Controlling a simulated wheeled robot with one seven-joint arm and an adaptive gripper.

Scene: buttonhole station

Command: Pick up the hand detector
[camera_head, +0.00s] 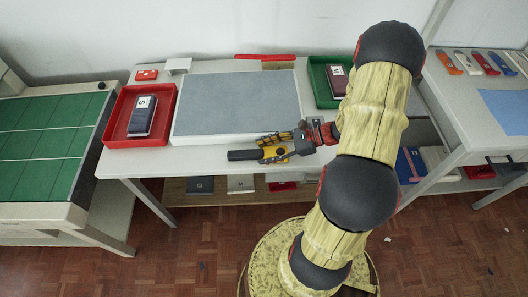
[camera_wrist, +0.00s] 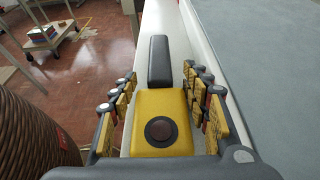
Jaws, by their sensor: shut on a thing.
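The hand detector (camera_wrist: 162,122) has a yellow body with a dark round button and a black handle; in the wrist view it lies between my gripper's two fingers. In the head view the detector's black handle (camera_head: 243,155) points left, near the front edge of the white table. My gripper (camera_head: 278,143) is shut on the yellow body, with my arm coming in from the right. In the wrist view my gripper (camera_wrist: 165,105) has a finger on each side of the body. I cannot tell whether the detector touches the table.
A grey mat (camera_head: 235,103) covers the middle of the table (camera_head: 208,68). A red tray (camera_head: 112,131) holding a dark box marked S (camera_head: 143,115) is at left. A green tray (camera_head: 315,75) holding a box marked M (camera_head: 338,75) is at the back right. A green-topped conveyor (camera_head: 40,135) stands far left.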

